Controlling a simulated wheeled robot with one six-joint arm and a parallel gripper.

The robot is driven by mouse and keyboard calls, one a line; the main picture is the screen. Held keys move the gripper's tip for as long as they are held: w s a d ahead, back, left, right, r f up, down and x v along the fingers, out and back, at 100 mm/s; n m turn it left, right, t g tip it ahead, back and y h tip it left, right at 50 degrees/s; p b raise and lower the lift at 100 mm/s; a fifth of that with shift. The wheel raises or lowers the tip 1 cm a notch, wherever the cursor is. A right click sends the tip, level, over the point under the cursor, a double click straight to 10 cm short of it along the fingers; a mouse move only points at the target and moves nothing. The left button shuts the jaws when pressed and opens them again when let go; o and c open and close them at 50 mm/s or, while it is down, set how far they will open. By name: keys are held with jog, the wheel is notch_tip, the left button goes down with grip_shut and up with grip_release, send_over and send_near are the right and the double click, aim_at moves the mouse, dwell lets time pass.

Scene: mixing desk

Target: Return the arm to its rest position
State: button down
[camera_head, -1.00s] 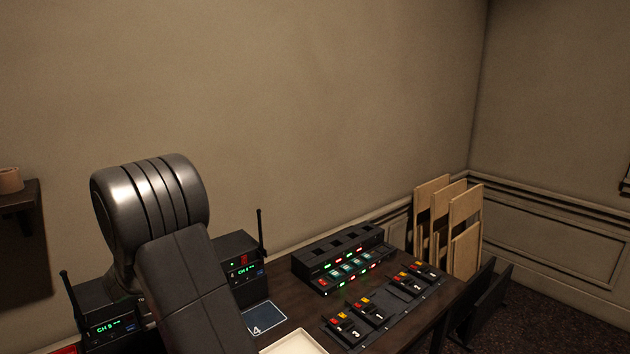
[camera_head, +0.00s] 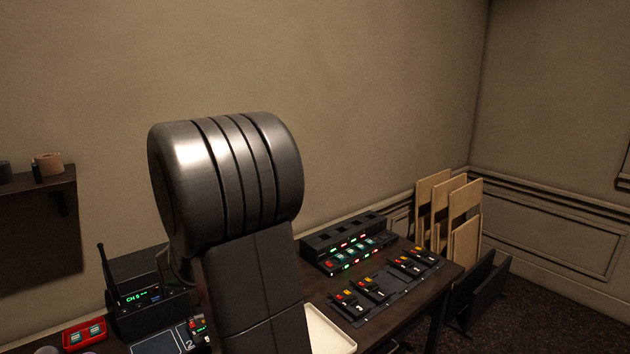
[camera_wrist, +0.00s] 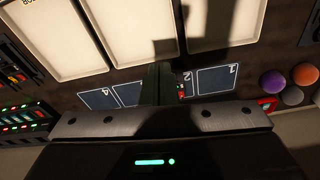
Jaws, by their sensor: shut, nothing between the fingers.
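My gripper (camera_wrist: 158,85) shows in the wrist view with its dark fingers together and nothing between them. It is above the desk, pointing toward the numbered pads and pale trays. In the head view my arm's large grey joint and dark link fill the middle and hide part of the desk; the gripper is not seen there. The desk (camera_head: 408,318) carries a charging rack (camera_head: 345,240) with red and green lights. A small pack (camera_head: 199,331) with a green light is at the pad marked 2 (camera_head: 158,341).
A receiver reading CH 5 (camera_head: 140,298) with an antenna stands at the back left, near a red case (camera_head: 84,335). Pale trays (camera_wrist: 142,30) line the desk. Purple (camera_wrist: 272,82) and orange (camera_wrist: 305,74) round items lie at the wrist view's right. Folded wooden chairs (camera_head: 464,230) lean beyond the desk.

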jog(key=shift+s+d+r, duration=0.15)
jog(key=shift+s+d, duration=0.35)
jog(key=shift+s, duration=0.25)
jog(key=shift+s+d+r, duration=0.15)
jog(key=shift+s+d, duration=0.35)
jog(key=shift+s, duration=0.2)
